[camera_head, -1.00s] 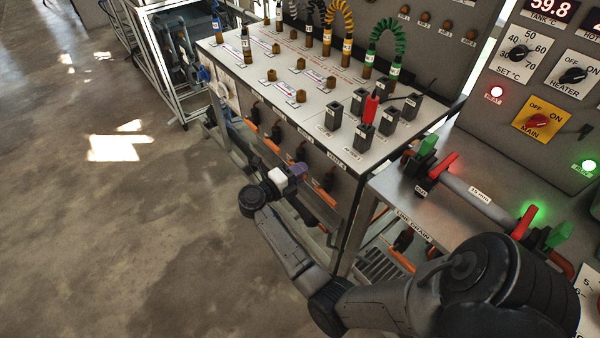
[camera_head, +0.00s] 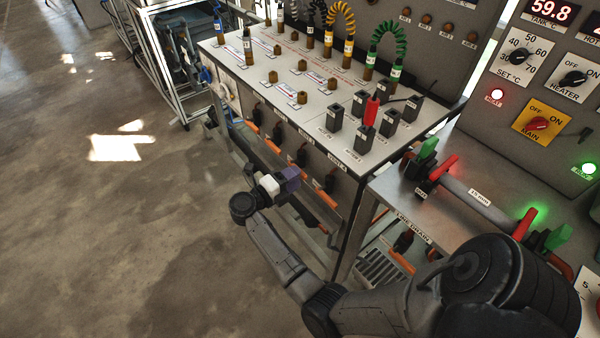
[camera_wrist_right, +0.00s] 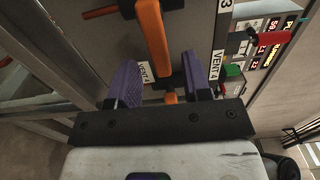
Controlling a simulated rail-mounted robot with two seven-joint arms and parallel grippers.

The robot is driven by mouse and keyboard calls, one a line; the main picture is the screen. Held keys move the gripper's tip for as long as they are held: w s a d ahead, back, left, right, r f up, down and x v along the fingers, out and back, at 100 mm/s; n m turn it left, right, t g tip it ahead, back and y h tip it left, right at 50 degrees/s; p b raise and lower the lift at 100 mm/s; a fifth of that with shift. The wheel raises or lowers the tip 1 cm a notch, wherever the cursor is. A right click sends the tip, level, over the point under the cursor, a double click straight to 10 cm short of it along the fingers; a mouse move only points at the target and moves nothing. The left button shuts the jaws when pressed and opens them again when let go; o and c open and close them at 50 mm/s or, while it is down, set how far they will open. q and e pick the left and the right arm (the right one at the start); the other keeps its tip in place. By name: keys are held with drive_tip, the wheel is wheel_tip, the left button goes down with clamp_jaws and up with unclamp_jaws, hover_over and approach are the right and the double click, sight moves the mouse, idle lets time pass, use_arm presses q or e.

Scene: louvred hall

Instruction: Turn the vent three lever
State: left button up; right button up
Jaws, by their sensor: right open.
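A row of vent levers with orange handles runs along the front panel of the bench in the head view. The vent three lever (camera_head: 302,156) seems to be the third from the left, but its label is too small to read there. My right gripper (camera_head: 291,180) is open, in front of the panel near the right-hand levers. In the right wrist view, the open purple fingers (camera_wrist_right: 160,82) stand on either side of an orange lever (camera_wrist_right: 151,38), apart from it. Labels reading VENT 4 (camera_wrist_right: 215,65) lie beside it. A label ending in 3 (camera_wrist_right: 225,4) shows at the top edge. My left gripper is out of view.
The bench top (camera_head: 320,100) holds several brown fittings, black blocks and coiled hoses. A steel table (camera_head: 395,200) with red and green levers stands to the right, beside a control panel (camera_head: 575,110). The floor (camera_head: 120,230) at left is clear.

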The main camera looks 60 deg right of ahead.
drive_tip(key=v, duration=1)
drive_tip(key=shift+w+a+p, duration=0.15)
drive_tip(key=shift+a+p, duration=0.2)
drive_tip(key=shift+p, duration=0.1)
